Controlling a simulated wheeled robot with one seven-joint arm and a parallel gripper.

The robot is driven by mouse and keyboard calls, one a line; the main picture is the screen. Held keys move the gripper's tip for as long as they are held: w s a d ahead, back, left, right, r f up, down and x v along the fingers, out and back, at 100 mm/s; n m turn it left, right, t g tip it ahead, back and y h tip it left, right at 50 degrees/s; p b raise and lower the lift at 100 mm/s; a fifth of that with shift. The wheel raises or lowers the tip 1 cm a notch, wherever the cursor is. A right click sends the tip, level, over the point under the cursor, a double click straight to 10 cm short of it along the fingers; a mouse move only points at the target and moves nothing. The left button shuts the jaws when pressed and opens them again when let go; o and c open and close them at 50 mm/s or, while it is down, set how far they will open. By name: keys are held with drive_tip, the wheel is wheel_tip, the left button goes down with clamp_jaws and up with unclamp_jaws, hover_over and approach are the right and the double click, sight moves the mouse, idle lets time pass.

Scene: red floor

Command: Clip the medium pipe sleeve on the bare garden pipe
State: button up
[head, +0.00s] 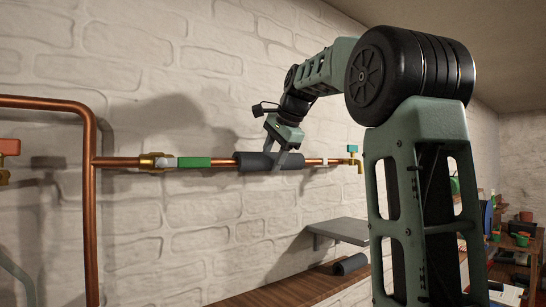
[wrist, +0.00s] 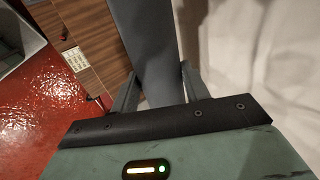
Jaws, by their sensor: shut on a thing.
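The bare garden pipe (head: 222,162) is copper and runs level along the white brick wall in the head view. A dark grey pipe sleeve (head: 250,161) lies along this pipe, with copper showing beyond both its ends. My gripper (head: 278,160) is shut on the sleeve near its middle, from above. In the wrist view the sleeve (wrist: 145,40) runs between the two fingers (wrist: 157,92). I cannot tell whether the sleeve is fully seated around the pipe or only against it. A second dark sleeve (head: 350,264) lies on the wooden bench below.
A green band (head: 194,162) and a brass fitting (head: 152,161) are on the pipe left of the sleeve. A tap (head: 354,160) is at its right end. A vertical copper pipe (head: 90,215) stands at left. A grey shelf (head: 343,230) juts out above the wooden bench (head: 275,292).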

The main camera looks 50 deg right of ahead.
drive_tip(key=o, duration=1.1)
drive_tip(key=shift+c, duration=0.2)
drive_tip(key=v, duration=1.7)
drive_tip(key=shift+s+r+b, duration=0.15)
drive_tip(key=shift+r+b, duration=0.05)
drive_tip(key=shift+b, duration=0.15)
